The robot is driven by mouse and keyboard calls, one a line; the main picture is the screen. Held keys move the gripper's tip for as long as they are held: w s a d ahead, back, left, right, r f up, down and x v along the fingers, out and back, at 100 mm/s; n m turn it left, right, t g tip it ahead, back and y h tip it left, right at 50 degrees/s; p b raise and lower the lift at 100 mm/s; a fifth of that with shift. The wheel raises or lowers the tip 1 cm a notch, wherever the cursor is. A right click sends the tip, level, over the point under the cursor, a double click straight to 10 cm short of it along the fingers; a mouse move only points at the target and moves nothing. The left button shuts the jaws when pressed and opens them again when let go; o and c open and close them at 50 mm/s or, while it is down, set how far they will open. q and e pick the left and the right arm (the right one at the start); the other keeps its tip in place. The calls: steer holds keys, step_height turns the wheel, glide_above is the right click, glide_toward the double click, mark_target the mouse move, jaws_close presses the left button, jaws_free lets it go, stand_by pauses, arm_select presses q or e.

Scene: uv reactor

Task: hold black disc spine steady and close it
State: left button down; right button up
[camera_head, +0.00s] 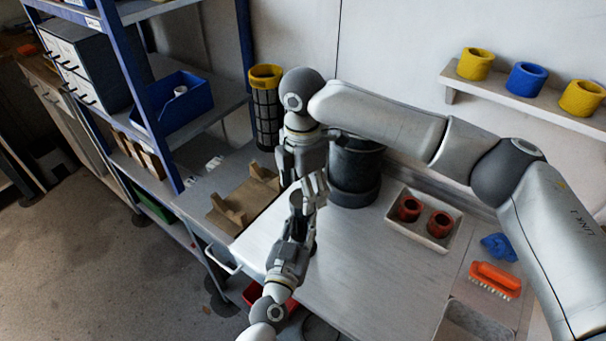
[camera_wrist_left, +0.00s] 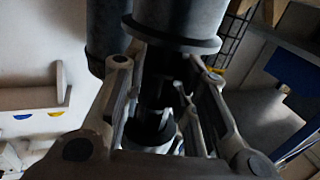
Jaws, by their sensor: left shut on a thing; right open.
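My left gripper (camera_head: 306,198) reaches up from the bottom of the head view. It is shut on a dark upright piece, likely the black disc spine (camera_wrist_left: 158,88), which shows between its fingers in the left wrist view. A grey cylinder with a dark collar (camera_wrist_left: 178,22) is just above this piece, and a dark round cup-like part (camera_wrist_left: 150,130) is below it. My right gripper (camera_head: 301,180) hangs down from above, open, very close to the left gripper. The two grippers overlap in the head view and hide most of the spine, so I cannot tell whether the right fingers touch it.
A black cylindrical vessel (camera_head: 354,172) stands just right of the grippers. A white tray (camera_head: 400,238) with two red-brown rings, an orange brush (camera_head: 495,279) and a blue cloth (camera_head: 498,247) lie to the right. The bench middle (camera_head: 350,265) is clear.

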steer(key=shift+f, duration=1.8)
steer(key=c, duration=1.1)
steer(key=shift+o, duration=0.2)
steer(key=m, duration=0.4)
steer(key=shift+m, duration=0.4)
steer(key=m, duration=0.9)
steer(key=shift+m, duration=0.4)
steer(key=m, duration=0.3)
steer(key=o, duration=1.2)
